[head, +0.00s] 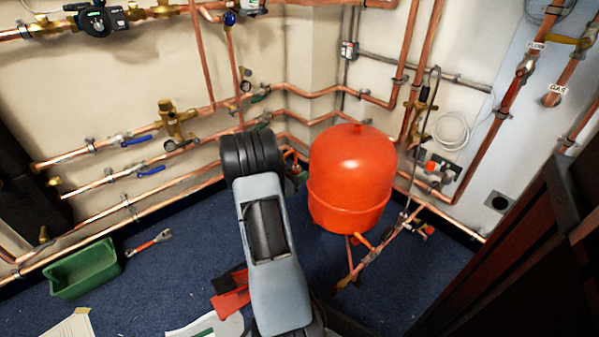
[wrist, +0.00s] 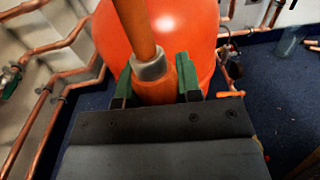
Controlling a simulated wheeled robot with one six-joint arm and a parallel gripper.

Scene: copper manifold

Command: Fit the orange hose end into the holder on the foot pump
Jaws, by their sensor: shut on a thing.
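In the wrist view my gripper (wrist: 156,82) has its two green-padded fingers shut on the orange hose end (wrist: 156,92). The hose end has a grey collar, and an orange length runs from it up out of the top of the picture. In the head view my own arm hides the gripper and the hose end. I cannot pick out the foot pump or its holder for sure. A red and black item (head: 231,290) lies on the floor left of my arm, partly hidden, and I cannot tell what it is.
A large red tank (head: 350,180) stands right of my arm and fills the space behind the hose end in the wrist view (wrist: 190,30). Copper pipes (head: 150,170) line the walls. A green crate (head: 85,268) and a wrench (head: 150,241) are on the blue floor at left.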

